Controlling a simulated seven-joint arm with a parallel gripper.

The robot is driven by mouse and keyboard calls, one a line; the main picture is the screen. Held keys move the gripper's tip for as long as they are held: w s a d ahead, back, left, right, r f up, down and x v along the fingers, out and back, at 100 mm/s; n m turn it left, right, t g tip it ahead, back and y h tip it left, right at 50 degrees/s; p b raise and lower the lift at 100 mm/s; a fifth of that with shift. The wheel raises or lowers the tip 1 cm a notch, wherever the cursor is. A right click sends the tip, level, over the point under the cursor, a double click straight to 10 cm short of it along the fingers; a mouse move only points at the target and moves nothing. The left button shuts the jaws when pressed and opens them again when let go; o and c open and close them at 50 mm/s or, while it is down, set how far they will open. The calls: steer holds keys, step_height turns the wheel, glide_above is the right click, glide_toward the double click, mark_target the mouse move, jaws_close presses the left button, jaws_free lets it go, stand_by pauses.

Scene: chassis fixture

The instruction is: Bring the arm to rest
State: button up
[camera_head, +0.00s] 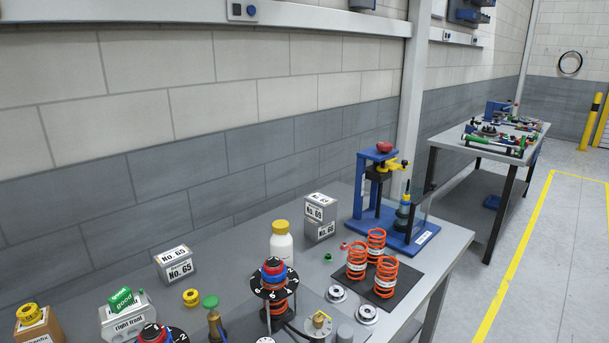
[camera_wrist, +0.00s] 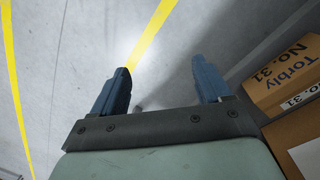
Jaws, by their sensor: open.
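My gripper (camera_wrist: 166,82) shows in the wrist view with its two blue fingers spread apart. It is open and nothing is between the fingers. Beyond them is the grey floor (camera_wrist: 75,60) with yellow lines. My gripper and arm do not show in the head view, so their place relative to the workbench (camera_head: 225,270) is hidden there.
In the head view the workbench holds orange springs (camera_head: 385,278), a blue press (camera_head: 376,190), a white bottle (camera_head: 281,246) and small boxes (camera_head: 175,265).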

steer(key=s+a+f+g, duration=0.2)
steer(key=s+a, duration=0.1)
steer(key=s, duration=0.5)
steer(key=s+a+f+g, duration=0.2)
steer(key=s+a, duration=0.1)
steer(key=s, duration=0.5)
steer(key=s+a+f+g+y, duration=0.1)
steer(key=s+a, duration=0.3)
steer(key=s, duration=0.4)
steer(key=shift+f+g, duration=0.4)
steer(key=shift+f, duration=0.2)
steer(key=shift+s, duration=0.1)
